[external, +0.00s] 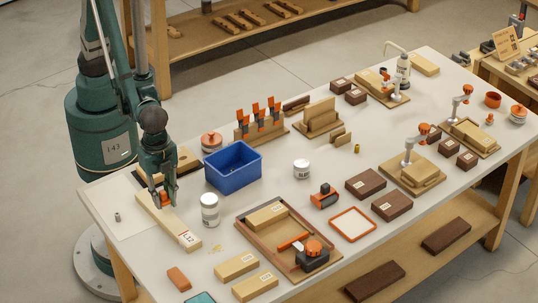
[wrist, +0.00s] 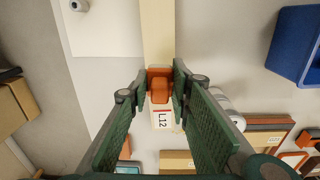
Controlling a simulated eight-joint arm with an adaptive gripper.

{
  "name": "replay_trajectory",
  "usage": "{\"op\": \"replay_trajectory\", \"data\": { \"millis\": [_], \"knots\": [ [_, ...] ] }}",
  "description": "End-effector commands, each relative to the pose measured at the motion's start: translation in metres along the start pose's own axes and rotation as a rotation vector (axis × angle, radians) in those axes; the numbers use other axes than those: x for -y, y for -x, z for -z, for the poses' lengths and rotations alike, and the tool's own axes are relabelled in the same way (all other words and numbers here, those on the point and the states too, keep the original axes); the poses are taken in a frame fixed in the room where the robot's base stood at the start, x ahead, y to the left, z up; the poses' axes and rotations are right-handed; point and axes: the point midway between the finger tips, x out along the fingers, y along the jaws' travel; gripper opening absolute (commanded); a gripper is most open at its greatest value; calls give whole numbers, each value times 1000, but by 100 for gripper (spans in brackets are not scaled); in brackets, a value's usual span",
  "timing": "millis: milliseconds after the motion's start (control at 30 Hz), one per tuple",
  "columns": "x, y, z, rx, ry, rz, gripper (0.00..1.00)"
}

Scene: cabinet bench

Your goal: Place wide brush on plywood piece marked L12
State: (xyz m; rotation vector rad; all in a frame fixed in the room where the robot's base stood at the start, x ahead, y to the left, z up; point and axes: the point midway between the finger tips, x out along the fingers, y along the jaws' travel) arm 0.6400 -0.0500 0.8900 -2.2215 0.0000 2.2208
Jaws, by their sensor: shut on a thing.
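The plywood piece marked L12 (external: 178,228) is a long pale board lying on the left part of the bench. Its L12 label also shows on the board in the wrist view (wrist: 162,119). My gripper (external: 164,202) is low over this board, with its fingers pointing down. In the wrist view, my gripper (wrist: 160,80) is shut on an orange-red block-like thing (wrist: 160,88), which looks like the wide brush. It is over the board, beside the label. The fingers hide its sides, and I cannot tell whether it touches the board.
A blue bin (external: 233,166) stands right of my gripper, and a white jar (external: 209,210) stands close to the board. A wooden tray (external: 243,228) with tools is farther right. A small grey cylinder (external: 117,216) stands left of the board on otherwise clear white surface.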

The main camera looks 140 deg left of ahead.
Motion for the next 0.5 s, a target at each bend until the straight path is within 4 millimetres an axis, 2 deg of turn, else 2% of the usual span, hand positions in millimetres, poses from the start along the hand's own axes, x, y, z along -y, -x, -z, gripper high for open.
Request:
{"op": "replay_trajectory", "data": {
  "millis": [300, 500],
  "knots": [
    [0, -28, 1, 0, 0, 0, 10],
    [0, -39, 0, 0, 0, 0, 10]
  ]
}}
